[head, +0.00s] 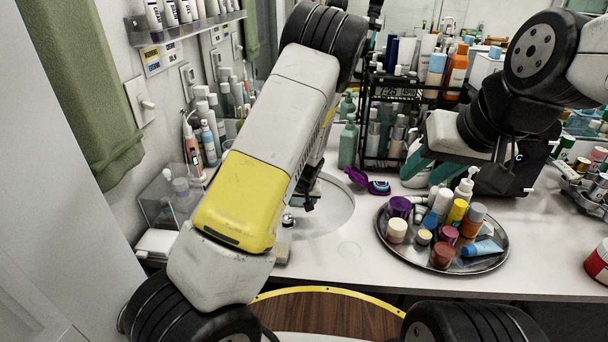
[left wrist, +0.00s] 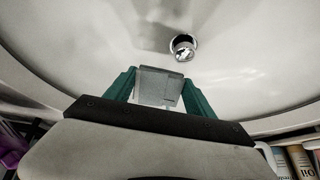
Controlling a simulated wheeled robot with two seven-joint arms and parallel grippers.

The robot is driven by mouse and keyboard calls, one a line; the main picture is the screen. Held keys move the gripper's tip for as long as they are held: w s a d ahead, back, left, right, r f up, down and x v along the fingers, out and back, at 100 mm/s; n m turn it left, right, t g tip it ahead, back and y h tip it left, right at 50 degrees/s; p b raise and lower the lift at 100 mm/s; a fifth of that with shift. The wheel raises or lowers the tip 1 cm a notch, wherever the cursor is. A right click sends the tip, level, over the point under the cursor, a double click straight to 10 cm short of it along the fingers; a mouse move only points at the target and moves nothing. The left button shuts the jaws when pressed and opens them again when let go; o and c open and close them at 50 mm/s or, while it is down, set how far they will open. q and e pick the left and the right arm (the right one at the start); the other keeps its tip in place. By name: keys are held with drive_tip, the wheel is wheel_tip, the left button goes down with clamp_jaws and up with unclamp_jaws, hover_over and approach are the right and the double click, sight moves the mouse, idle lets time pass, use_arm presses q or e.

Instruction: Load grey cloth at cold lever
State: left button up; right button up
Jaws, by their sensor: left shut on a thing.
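My left gripper (left wrist: 160,90) has its two green fingers shut on a grey, square-faced piece that looks like the folded grey cloth (left wrist: 158,82). It is over the white sink basin (left wrist: 236,72), near the round drain (left wrist: 184,46). In the head view my left gripper (head: 308,196) is a dark shape mostly hidden behind my forearm, over the basin (head: 335,212). I cannot make out the cold lever for certain; a small chrome part (head: 287,220) shows beside my arm. My right gripper (head: 428,167) is above the counter behind the tray, its green fingers apart, apparently empty.
A round metal tray (head: 492,262) crowded with jars and bottles stands right of the basin. A purple item (head: 357,177) lies behind the basin. A black rack (head: 376,160) of bottles stands at the back.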

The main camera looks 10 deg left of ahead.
use_arm(q)
drive_tip(key=s+d+r, duration=0.1)
drive_tip(key=s+r, duration=0.2)
drive_tip(key=s, duration=0.1)
drive_tip(key=shift+s+r, duration=0.3)
drive_tip(key=shift+r, duration=0.1)
drive_tip(key=shift+d, duration=0.1)
